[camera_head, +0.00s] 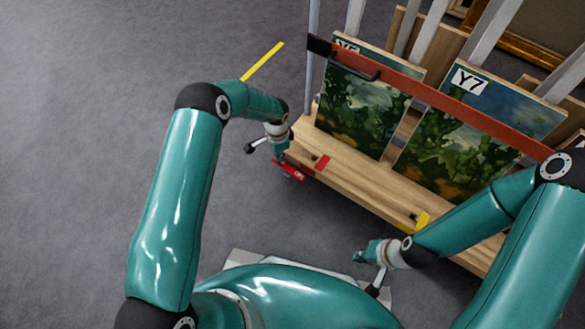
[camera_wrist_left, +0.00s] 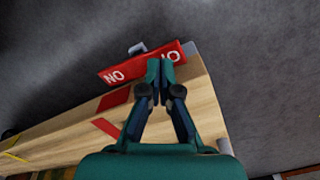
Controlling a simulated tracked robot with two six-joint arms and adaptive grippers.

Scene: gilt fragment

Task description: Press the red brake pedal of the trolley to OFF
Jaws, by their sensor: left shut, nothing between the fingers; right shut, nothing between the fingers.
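The red brake pedal (camera_head: 297,175) sits at the near left corner of the trolley's wooden deck (camera_head: 345,178). My right gripper (camera_head: 360,256) is shut and empty, in front of the trolley's near side.
Paintings labelled Y5 (camera_head: 358,105) and Y7 (camera_head: 480,115) stand on the trolley behind a red strap (camera_head: 440,98). A red mark (camera_head: 322,163) and a yellow mark (camera_head: 422,220) are on the deck edge. A yellow line (camera_head: 263,60) crosses the floor. The floor at left is clear.

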